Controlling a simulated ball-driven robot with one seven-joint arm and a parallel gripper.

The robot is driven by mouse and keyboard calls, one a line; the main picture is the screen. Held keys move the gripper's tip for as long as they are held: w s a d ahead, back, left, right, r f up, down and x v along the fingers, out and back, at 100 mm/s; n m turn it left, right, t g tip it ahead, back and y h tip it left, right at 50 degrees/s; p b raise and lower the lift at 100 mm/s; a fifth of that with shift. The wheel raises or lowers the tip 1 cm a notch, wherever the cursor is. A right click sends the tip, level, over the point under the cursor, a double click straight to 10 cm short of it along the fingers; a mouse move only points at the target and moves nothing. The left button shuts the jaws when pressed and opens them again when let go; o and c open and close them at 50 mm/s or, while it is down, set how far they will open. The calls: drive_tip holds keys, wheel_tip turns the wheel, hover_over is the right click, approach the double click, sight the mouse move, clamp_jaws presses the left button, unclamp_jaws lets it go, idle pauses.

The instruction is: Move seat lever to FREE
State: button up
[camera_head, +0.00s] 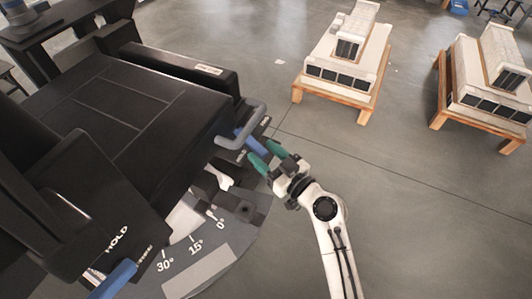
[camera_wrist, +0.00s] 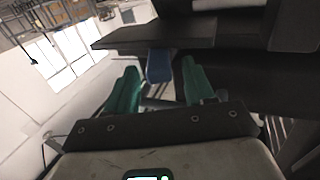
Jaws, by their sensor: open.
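The black seat (camera_head: 120,110) fills the left of the head view. A blue lever grip (camera_head: 254,143) shows at its right edge, beside a grey bent bar (camera_head: 232,140); small labels near it are too small to read. My gripper (camera_head: 259,149) has green fingers, open, with their tips at this blue grip. In the wrist view the blue grip (camera_wrist: 159,66) lies between the two fingertips, with gaps visible on both sides. Whether its end is inside the jaws is hard to tell. A second blue lever (camera_head: 114,280) is at lower left, near a HOLD label (camera_head: 117,240).
An angle scale (camera_head: 195,245) marked 0°, 15° and 30° lies below the seat. Two pale models on wooden pallets (camera_head: 338,92) (camera_head: 480,120) stand at the back right. The grey floor (camera_head: 430,220) at right is clear.

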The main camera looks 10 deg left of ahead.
drive_tip(key=shift+c, duration=0.2)
clamp_jaws()
idle(0.3)
